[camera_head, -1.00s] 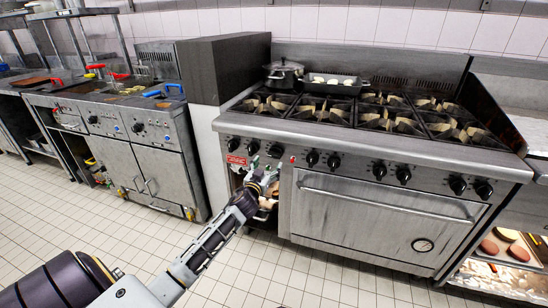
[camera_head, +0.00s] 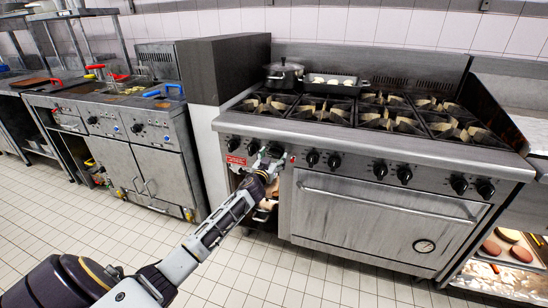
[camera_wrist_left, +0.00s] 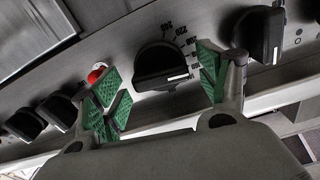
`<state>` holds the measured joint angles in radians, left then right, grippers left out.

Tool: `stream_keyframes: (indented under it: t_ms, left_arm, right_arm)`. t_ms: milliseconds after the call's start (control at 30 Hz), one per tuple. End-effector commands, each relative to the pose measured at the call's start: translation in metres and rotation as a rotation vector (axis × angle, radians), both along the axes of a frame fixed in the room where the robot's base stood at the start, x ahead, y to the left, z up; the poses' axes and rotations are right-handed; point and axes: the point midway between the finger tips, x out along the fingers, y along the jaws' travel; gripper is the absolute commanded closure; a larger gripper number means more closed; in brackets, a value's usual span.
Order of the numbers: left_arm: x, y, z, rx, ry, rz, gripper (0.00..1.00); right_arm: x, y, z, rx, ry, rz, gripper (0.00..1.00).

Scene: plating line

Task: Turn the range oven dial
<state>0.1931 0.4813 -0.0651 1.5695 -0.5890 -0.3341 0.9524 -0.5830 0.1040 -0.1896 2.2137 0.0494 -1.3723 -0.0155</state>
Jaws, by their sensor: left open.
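The range oven dial is a black knob with a white mark and temperature numbers around it. In the left wrist view the dial (camera_wrist_left: 160,65) sits between the two green-padded fingers of my open left gripper (camera_wrist_left: 160,88). The fingertips flank it on both sides, and I cannot tell whether they touch it. In the head view my left gripper (camera_head: 268,160) is at the front panel of the range (camera_head: 350,141), at its left part. There the gripper largely covers the dial. My right gripper is not in view.
A red light (camera_wrist_left: 97,73) sits close beside the dial. More black knobs (camera_head: 312,158) line the panel on both sides. The oven door handle (camera_head: 385,201) runs below, to the right. A pot (camera_head: 284,74) and a pan (camera_head: 330,85) stand on the burners. The tiled floor in front is clear.

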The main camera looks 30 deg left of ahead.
Motion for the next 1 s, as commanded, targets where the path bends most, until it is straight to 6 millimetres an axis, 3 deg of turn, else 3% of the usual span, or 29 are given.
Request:
stream_keyframes:
  t_ms: [600,933,1000]
  left_arm:
    - [0.0116,0.0027,0.0005,0.001,0.0,0.0,0.25]
    - [0.0115,0.0027,0.0005,0.001,0.0,0.0,0.66]
    - [0.0114,0.0027,0.0005,0.001,0.0,0.0,0.68]
  right_arm:
    - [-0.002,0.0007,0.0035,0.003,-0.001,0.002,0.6]
    - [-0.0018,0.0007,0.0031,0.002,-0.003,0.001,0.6]
    - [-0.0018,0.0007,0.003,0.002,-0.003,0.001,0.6]
